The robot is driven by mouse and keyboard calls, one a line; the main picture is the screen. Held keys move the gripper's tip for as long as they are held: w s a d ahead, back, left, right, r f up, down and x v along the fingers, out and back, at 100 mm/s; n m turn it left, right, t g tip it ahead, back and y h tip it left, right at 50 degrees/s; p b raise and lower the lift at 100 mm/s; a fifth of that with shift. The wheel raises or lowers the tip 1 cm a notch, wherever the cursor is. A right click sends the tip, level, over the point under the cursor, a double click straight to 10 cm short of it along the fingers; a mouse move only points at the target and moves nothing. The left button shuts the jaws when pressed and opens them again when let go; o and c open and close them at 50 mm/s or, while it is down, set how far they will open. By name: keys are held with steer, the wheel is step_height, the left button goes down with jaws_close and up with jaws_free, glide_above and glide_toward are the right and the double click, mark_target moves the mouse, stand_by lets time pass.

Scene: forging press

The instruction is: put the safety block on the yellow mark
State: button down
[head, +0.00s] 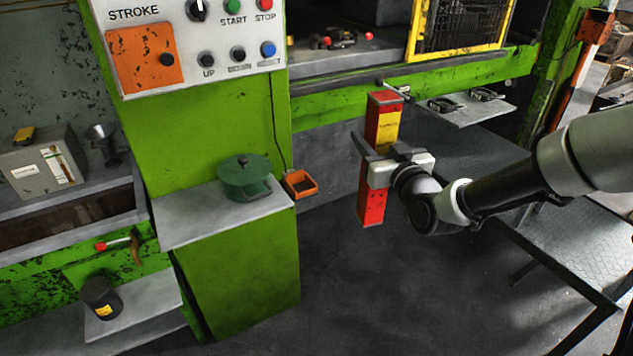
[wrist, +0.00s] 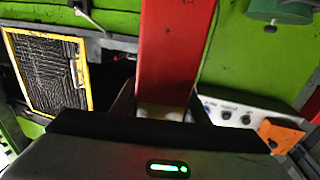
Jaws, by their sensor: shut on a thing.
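The safety block (head: 383,118) is a long red bar with a yellow label, held upright, slightly tilted, in front of the green press. My gripper (head: 378,153) is shut on it around the middle. In the wrist view the red block (wrist: 172,48) rises between the fingers, with a yellowish part low down. The fingertips are largely hidden there behind the dark gripper body. I cannot make out the yellow mark in either view.
The press bed (head: 345,58) with small parts lies behind the block. A yellow-framed mesh guard (head: 460,28) stands at its right, above a small shelf (head: 465,108). A ledge with a green pot (head: 243,178) and an orange tray (head: 300,184) are at left.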

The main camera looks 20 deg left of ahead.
steer(key=a+n+g+y+b, duration=0.2)
steer(key=a+b, duration=0.1)
steer(key=a, duration=0.7)
steer(key=shift+w+a+f+b, duration=0.2)
steer(key=shift+w+f+b, duration=0.1)
steer(key=shift+w+f, duration=0.15)
